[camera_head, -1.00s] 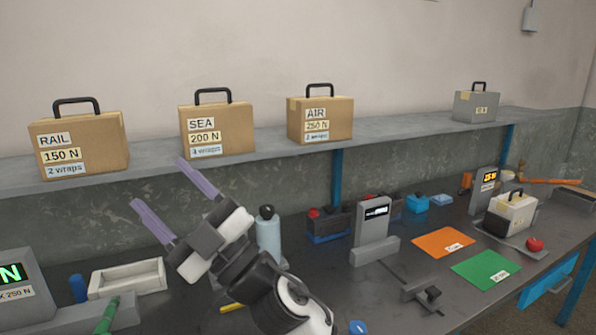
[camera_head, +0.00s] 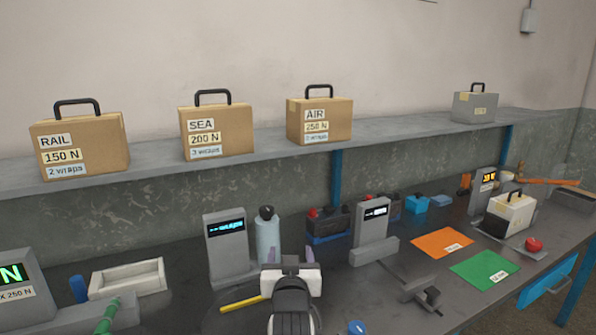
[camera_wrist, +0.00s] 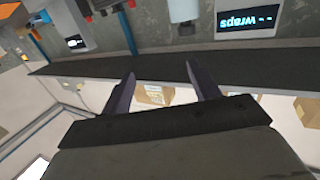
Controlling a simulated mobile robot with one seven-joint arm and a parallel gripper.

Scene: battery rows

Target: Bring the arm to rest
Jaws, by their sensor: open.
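My gripper (camera_head: 290,254) is low in the middle of the head view, over the dark bench. It points away from the camera, and its fingers are mostly hidden behind its grey and white body. In the wrist view my gripper (camera_wrist: 163,88) shows two purple fingers spread apart with nothing between them. A light blue bottle (camera_head: 268,238) and a grey "wraps" display (camera_head: 228,245) stand just behind it in the head view. I cannot tell how far the gripper is from them.
A shelf (camera_head: 270,148) above the bench carries the RAIL (camera_head: 85,148), SEA (camera_head: 225,130) and AIR (camera_head: 335,118) boxes. A white tray (camera_head: 128,280), a yellow stick (camera_head: 243,303), an orange sheet (camera_head: 440,242) and a green sheet (camera_head: 482,268) lie on the bench.

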